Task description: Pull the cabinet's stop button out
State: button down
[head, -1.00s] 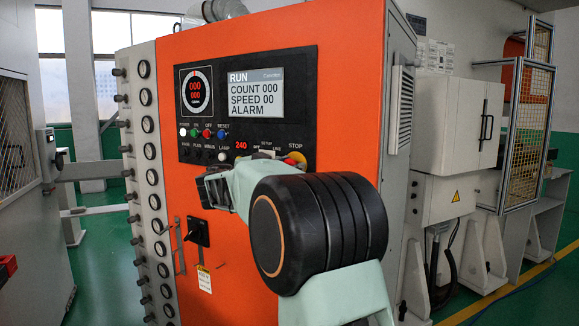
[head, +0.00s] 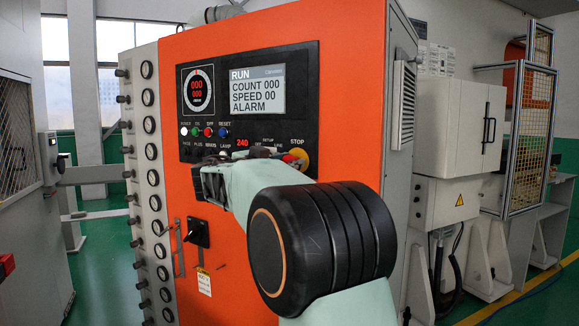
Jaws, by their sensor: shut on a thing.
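The orange cabinet (head: 345,120) faces me with a dark control panel on its front. Its stop button (head: 300,157), with a yellow surround and a red part, is at the panel's lower right under the STOP label. My gripper (head: 272,163) is at the panel's lower edge beside the button, largely hidden behind my own wrist and arm. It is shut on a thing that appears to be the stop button. The contact itself is hidden, and I cannot tell how far out the button stands.
A screen (head: 257,92) reads RUN, COUNT 000, SPEED 00, ALARM. Small coloured buttons line the panel to the left. A black handle (head: 197,232) projects below it. A column of round gauges (head: 152,151) runs along the left edge. A white cabinet (head: 460,125) stands to the right.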

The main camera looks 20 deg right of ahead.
jog(key=shift+a+f, duration=0.1)
jog(key=c, duration=1.4)
grip_release()
jog(key=shift+s, duration=0.1)
jog(key=shift+c, duration=0.2)
jog(key=shift+a, duration=0.1)
jog(key=v, duration=1.2)
